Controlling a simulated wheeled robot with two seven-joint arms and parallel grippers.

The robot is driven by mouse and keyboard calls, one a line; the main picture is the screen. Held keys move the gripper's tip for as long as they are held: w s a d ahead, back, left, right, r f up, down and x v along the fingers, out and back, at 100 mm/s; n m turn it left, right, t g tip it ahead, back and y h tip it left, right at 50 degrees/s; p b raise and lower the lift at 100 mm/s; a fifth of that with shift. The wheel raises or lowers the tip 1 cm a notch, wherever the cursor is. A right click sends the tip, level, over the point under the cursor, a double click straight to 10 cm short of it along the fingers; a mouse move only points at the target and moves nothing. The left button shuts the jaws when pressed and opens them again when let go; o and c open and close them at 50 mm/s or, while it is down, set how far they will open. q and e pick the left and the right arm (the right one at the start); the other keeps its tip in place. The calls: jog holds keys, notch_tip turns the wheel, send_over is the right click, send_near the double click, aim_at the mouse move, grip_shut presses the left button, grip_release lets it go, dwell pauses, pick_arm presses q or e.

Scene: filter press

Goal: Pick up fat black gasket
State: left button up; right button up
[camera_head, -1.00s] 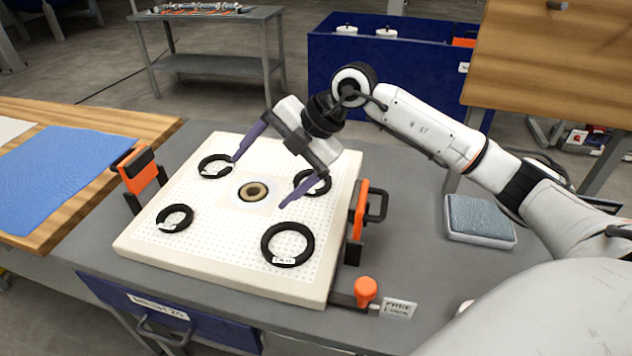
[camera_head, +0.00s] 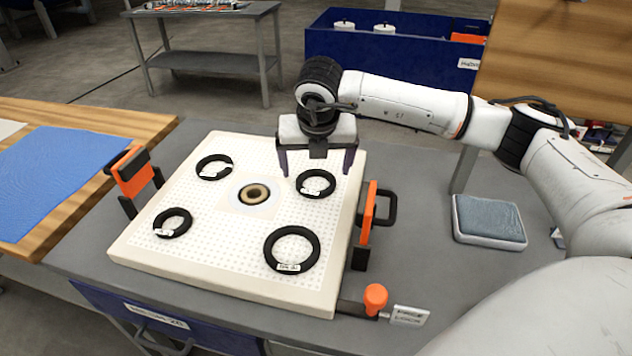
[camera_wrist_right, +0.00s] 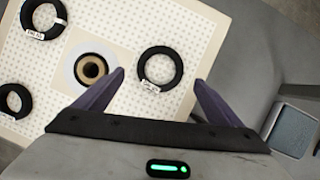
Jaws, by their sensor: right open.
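Several black ring gaskets lie flat on a white perforated board (camera_head: 222,272). One is at the back right (camera_head: 315,183), a larger one at the front right (camera_head: 292,250), and smaller ones at the back left (camera_head: 214,167) and front left (camera_head: 172,223). Their labels are too small to read, so I cannot tell surely which is the fat one. My right gripper (camera_head: 316,171) is open and empty, fingers down, above the back right gasket. In the wrist view that gasket (camera_wrist_right: 160,67) appears between the fingertips, untouched. My left gripper is out of view.
A round tan-and-black fitting (camera_head: 254,194) sits mid-board. Orange clamps stand at the board's left (camera_head: 133,172) and right (camera_head: 368,222) edges. An orange knob (camera_head: 375,298) is at the front right. A grey pad (camera_head: 489,218) lies right of the board.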

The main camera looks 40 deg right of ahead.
aim_at(309, 194)
jog(key=p+x, duration=0.1)
jog(key=x, duration=0.4)
jog(key=shift+f, duration=0.1)
jog(key=c, duration=1.1)
